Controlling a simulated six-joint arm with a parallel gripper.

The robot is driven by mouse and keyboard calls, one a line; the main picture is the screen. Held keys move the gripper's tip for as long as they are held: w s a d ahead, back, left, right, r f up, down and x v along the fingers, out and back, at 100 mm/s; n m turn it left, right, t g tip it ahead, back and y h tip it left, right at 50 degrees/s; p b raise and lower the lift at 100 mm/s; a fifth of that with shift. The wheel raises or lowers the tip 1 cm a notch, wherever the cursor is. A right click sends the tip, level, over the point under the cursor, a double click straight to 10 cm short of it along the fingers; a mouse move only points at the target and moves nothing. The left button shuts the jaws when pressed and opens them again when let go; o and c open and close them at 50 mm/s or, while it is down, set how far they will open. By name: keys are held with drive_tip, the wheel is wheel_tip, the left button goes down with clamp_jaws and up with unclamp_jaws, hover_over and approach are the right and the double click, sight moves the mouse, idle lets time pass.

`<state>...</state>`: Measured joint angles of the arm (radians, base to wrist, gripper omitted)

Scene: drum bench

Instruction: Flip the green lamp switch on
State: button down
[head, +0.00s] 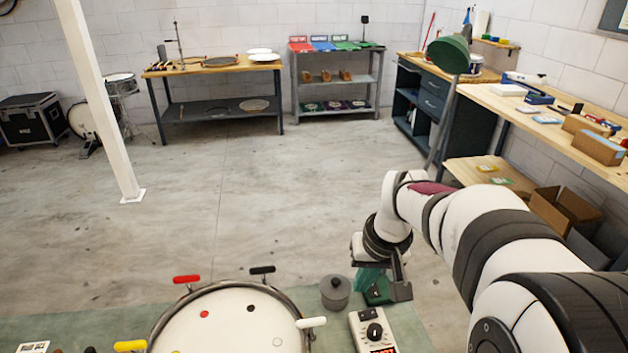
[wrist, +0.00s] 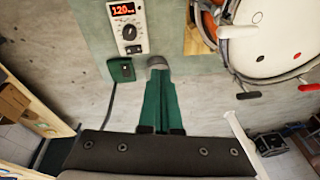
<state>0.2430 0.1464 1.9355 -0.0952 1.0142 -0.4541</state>
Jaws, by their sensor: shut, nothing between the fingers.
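The green switch box (wrist: 121,70) lies on the bench mat in the wrist view, beside the metronome, with a dark cable running from it. Its lever is too small to read as on or off. In the head view the box (head: 380,293) is partly hidden by my gripper. The green-shaded lamp (head: 449,54) stands at the right in the head view; I cannot tell whether it is lit. My gripper (wrist: 159,78) has its green fingers shut and empty, pointing down at the mat to the right of the box in the wrist view, apart from it.
A grey lidded pot (head: 335,291) sits just beyond my fingertips in the wrist view (wrist: 158,62). The metronome box (head: 373,331) with a dial and red display is close by. A drum (head: 232,322) with coloured lugs takes up the bench beyond the pot.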

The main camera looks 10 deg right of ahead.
drive_tip(key=n+t+h, duration=0.1)
drive_tip(key=n, duration=0.1)
hover_over(373, 287)
drive_tip(key=s, duration=0.4)
wheel_tip(373, 287, down, 5)
drive_tip(key=shift+w+f, duration=0.1)
drive_tip(key=x, duration=1.4)
drive_tip(key=shift+s+f, duration=0.1)
drive_tip(key=shift+s, duration=0.15)
drive_tip(key=shift+w+f, duration=0.1)
drive_tip(key=shift+f, duration=0.1)
